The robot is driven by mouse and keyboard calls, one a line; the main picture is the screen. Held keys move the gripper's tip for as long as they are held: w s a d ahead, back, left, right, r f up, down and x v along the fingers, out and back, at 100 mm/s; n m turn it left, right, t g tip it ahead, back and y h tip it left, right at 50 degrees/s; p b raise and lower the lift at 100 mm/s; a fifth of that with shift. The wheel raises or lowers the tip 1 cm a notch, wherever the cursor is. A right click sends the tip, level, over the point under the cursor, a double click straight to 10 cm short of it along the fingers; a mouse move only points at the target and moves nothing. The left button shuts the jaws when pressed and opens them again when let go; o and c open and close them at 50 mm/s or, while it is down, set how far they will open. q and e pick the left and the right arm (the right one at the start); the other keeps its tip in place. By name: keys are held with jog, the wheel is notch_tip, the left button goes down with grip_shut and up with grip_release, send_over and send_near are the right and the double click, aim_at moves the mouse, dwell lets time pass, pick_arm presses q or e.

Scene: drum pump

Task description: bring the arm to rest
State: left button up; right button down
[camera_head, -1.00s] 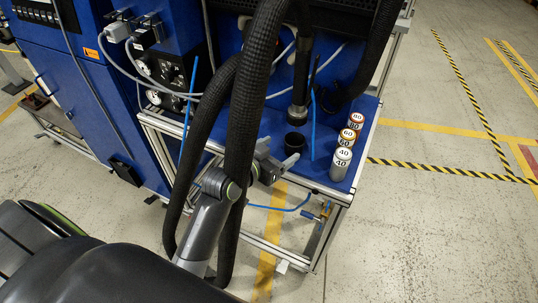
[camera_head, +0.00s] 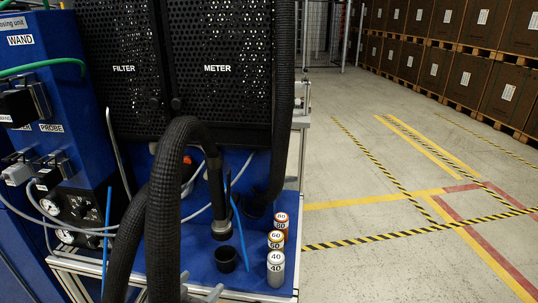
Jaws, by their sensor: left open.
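My left gripper (camera_head: 202,291) shows at the bottom edge of the head view, at the front of the blue bench top (camera_head: 252,283). Its grey fingers are apart, with nothing seen between them. A thick black hose (camera_head: 164,220) passes in front and hides part of it, and the rest of my left arm is out of the picture. A small black cup (camera_head: 226,259) stands on the bench just beyond the fingers, apart from them as far as I can see. My right gripper is not in view.
Numbered cylinders stand at the bench's right: 40 (camera_head: 275,269), 60 (camera_head: 276,240) and 80 (camera_head: 281,222). A dark nozzle (camera_head: 221,228) hangs above the cup. Thin blue rods stand upright nearby. The blue cabinet (camera_head: 80,120) is at left. Open floor (camera_head: 390,240) lies to the right.

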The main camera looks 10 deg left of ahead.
pick_arm(q)
jog(key=s+a+f+n+g+y, duration=0.1)
jog(key=s+a+f+g+y, duration=0.2)
jog(key=s, duration=0.5)
jog(key=s+a+f+n+g, duration=0.1)
jog(key=s+a+f+g, duration=0.35)
jog(key=s, duration=0.45)
jog(key=s+a+f+n+g+y, duration=0.1)
jog(key=s+a+f+g+y, duration=0.2)
jog(key=s, duration=0.5)
notch_tip(320, 180, down, 24)
jog(key=h, duration=0.1)
jog(key=s+f+g, duration=0.2)
jog(key=s+f, duration=1.3)
jog(key=f, duration=0.1)
jog(key=shift+d+h, duration=0.3)
